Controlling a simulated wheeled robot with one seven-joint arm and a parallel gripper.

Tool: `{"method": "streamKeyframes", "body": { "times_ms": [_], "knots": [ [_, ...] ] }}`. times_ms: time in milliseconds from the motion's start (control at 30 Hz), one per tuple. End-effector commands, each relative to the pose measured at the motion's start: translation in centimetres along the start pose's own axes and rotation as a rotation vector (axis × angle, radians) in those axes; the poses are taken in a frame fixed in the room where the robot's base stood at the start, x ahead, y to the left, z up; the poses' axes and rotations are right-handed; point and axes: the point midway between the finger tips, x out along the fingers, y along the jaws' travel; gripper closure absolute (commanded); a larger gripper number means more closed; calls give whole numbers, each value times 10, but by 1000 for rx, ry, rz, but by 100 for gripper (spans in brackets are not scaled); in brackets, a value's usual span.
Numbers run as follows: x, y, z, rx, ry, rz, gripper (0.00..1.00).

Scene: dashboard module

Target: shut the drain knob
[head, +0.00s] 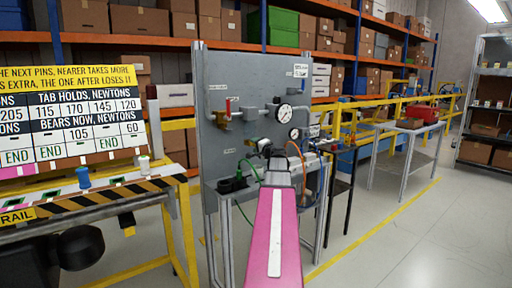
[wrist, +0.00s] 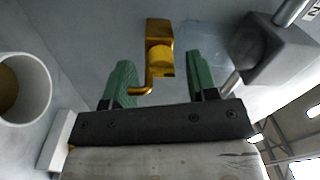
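A brass fitting (wrist: 160,58) with a rounded yellow body and a thin bent stem shows in the wrist view; it looks like the drain knob, but I can read no label for it. My gripper (wrist: 160,82) has its two green fingers apart, one on each side of the fitting. The fitting's bent stem reaches down close to the left finger; I cannot tell whether they touch. In the head view my gripper (head: 262,146) is in front of the lower middle of the grey panel (head: 228,75).
A white round pipe end (wrist: 22,88) is left of the fingers and a grey block (wrist: 275,48) with a metal rod is right. The panel bears a gauge (head: 284,113), a red-handled valve (head: 228,108) and pipes.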

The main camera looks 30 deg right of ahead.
Motion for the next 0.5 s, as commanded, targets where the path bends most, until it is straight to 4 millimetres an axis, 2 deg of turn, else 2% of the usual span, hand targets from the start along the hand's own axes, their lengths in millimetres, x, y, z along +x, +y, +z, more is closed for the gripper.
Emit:
{"method": "streamKeyframes", "body": {
  "times_ms": [267, 367, 500],
  "knots": [
    [-3, 0, 0, 1, 1, -1, 47],
    [-14, 0, 0, 2, 3, 0, 47],
    [-38, -1, 1, 1, 3, 0, 47]
  ]
}}
